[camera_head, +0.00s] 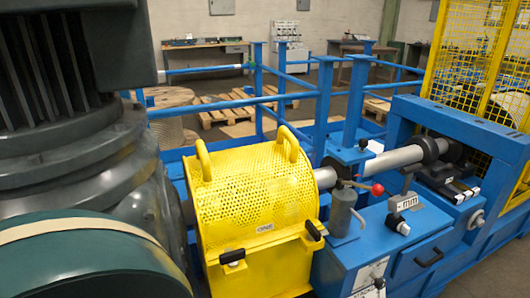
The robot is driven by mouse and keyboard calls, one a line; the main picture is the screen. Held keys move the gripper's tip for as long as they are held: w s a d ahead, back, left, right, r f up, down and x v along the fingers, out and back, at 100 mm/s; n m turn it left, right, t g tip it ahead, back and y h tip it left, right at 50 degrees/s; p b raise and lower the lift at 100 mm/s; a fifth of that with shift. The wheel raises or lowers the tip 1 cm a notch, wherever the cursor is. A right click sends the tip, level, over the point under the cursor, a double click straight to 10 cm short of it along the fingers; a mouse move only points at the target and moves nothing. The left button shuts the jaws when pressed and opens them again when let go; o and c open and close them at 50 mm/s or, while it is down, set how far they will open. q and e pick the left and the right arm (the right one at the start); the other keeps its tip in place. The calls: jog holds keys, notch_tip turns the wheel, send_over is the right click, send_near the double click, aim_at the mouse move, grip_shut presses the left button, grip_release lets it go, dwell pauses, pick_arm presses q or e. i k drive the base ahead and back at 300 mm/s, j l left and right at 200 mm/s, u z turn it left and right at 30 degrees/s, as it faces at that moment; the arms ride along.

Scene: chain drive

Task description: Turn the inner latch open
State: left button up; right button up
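A yellow perforated guard cover (255,185) with two loop handles on top sits over the shaft in the middle of the head view. On its front face are two dark latch-like fittings. I cannot tell which is the inner one, or whether either is turned open. The cover appears closed. Neither of my grippers is in view.
A large dark green motor and gearbox (75,160) fills the left side. A grey shaft (398,158) runs right from the cover into a blue frame. A grey cylinder (341,212) and a red-knobbed lever (377,190) stand right of the cover. Blue railings (322,105) rise behind.

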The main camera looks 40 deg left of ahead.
aim_at(231, 257)
jog(key=u, duration=1.7)
